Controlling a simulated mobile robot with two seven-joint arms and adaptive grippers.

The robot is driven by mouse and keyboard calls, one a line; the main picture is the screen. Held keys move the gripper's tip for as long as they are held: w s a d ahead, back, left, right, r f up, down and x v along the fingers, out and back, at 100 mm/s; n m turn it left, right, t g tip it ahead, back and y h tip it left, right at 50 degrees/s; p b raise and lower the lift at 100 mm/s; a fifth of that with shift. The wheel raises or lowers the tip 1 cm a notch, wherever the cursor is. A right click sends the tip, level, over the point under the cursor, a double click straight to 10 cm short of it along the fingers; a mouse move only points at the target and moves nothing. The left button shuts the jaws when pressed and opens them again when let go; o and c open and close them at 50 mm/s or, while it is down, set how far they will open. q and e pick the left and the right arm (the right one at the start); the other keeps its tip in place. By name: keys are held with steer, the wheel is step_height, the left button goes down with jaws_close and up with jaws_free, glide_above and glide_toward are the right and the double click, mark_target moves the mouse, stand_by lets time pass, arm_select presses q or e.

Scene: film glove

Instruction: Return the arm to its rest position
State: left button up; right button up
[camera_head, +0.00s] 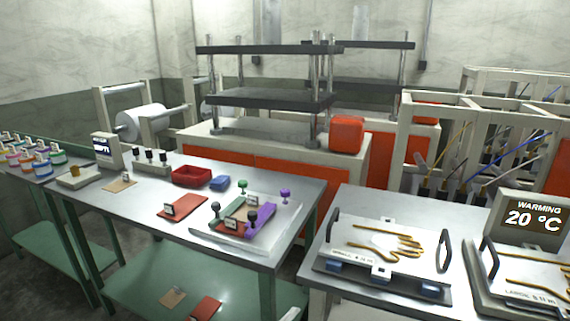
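Neither of my arms nor either gripper shows in the head view. The left steel table (290,190) holds small items, and no gripper stands over it. On it are a red tray (192,176), a blue block (220,183) and a red pad (182,208). A flat plate (205,238) near its right end carries a purple block (260,216) and dark-knobbed pieces. On the right table, a white plate (345,255) with black handles bears a gold hand-shaped outline (400,243).
A display (532,218) reads "WARMING 20 °C" at the right, above a second plate with a gold outline. Behind stand a press with dark platens (265,98), a red-orange box (347,134) and a white roll (142,120). Coloured jars (42,165) stand at the left.

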arm_select(q)
steer(key=s+a+f+n+g+y, duration=0.2)
steer(key=s+a+f+n+y, duration=0.3)
steer(key=s+a+f, duration=0.4)
steer(key=s+a+f+n+g+y+p, duration=0.1)
steer(key=s+a+f+n+y, duration=0.3)
steer(key=s+a+f+n, duration=0.4)
steer(key=s+a+f+g, duration=0.1)
steer(key=s+a, duration=0.1)
steer(key=a, duration=0.4)
steer(key=shift+a+f+g+y, duration=0.15)
steer(key=shift+g+y, duration=0.15)
steer(key=shift+y, duration=0.1)
